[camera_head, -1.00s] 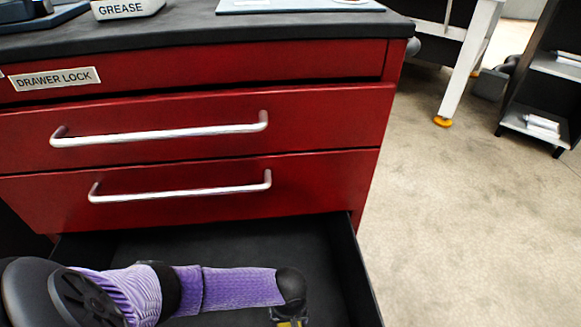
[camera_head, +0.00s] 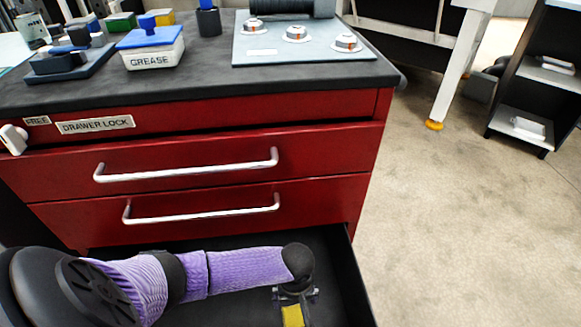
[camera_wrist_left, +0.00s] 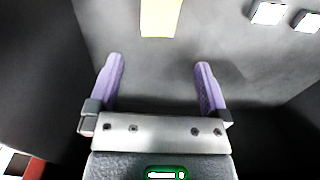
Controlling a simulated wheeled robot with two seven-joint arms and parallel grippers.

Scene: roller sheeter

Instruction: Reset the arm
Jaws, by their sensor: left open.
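My left arm with its purple sleeve reaches across the open bottom drawer (camera_head: 352,290) in the head view. My left gripper (camera_head: 295,297) hangs over the inside of the drawer near its right side. In the left wrist view the two purple fingers of the left gripper (camera_wrist_left: 158,62) are spread apart with nothing between them. A yellow item (camera_wrist_left: 160,18) lies on the dark drawer floor beyond the fingertips. My right gripper is in neither view.
The red cabinet (camera_head: 230,190) has two shut drawers above the open one. On its black top (camera_head: 210,78) stand a grease box (camera_head: 152,55) and a panel with knobs (camera_head: 305,50). A "drawer lock" label (camera_head: 95,125) is on its front. Clear floor (camera_head: 460,220) lies to the right.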

